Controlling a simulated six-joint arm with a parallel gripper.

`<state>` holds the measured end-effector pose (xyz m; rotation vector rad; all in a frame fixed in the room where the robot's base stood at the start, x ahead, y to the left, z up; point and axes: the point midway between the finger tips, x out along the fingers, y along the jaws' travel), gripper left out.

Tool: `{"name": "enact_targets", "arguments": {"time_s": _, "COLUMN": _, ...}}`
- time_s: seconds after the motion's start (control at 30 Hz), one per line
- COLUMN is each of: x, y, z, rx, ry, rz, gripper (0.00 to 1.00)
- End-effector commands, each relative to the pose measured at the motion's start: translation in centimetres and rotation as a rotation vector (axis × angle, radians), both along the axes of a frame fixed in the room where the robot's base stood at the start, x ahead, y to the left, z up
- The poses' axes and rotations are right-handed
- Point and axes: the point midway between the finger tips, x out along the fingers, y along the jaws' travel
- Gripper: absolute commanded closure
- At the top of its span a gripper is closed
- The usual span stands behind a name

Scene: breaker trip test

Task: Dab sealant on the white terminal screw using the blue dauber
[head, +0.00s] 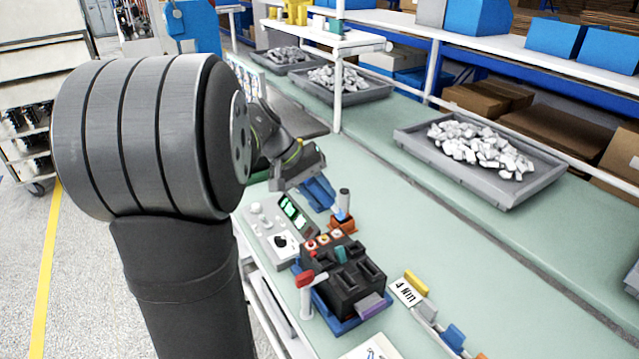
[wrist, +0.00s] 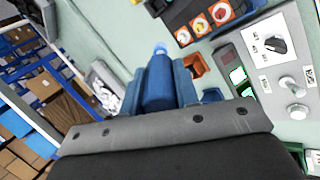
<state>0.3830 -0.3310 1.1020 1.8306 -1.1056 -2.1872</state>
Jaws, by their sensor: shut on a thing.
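My gripper (head: 318,192) is shut on the blue dauber (wrist: 160,82), which lies between the blue fingers. Its pale blue tip (wrist: 160,48) points toward the breaker block in the wrist view. The dark breaker block (head: 350,280) stands on the bench with a row of three small round terminal screws (head: 323,240) along its edge. The row also shows at the top of the wrist view (wrist: 200,25).
An orange holder (head: 342,224) with a grey cylinder stands between gripper and block. A control panel (head: 275,235) with a green display lies left of the block. A red-topped post (head: 306,300) stands in front.

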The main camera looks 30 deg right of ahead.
Motion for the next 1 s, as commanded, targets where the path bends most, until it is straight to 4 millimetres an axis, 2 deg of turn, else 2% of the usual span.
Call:
{"name": "enact_targets", "arguments": {"time_s": 0.43, "x": 0.0, "y": 0.0, "z": -4.5, "rx": 0.003, "ry": 0.003, "rz": 0.0, "gripper": 0.94}}
{"name": "enact_targets", "arguments": {"time_s": 0.57, "x": 1.4, "y": 0.0, "z": -4.6, "rx": 0.0, "ry": 0.0, "rz": 0.001, "gripper": 0.94}}
{"name": "enact_targets", "arguments": {"time_s": 0.73, "x": -0.1, "y": 0.0, "z": -4.6, "rx": 0.001, "ry": 0.0, "rz": -0.001, "gripper": 0.94}}
{"name": "enact_targets", "arguments": {"time_s": 0.9, "x": 1.5, "y": 0.0, "z": -4.5, "rx": 0.0, "ry": 0.0, "rz": 0.001, "gripper": 0.94}}
{"name": "enact_targets", "arguments": {"time_s": 1.0, "x": 0.2, "y": 0.0, "z": -4.5, "rx": 0.0, "ry": 0.0, "rz": -0.001, "gripper": 0.94}}
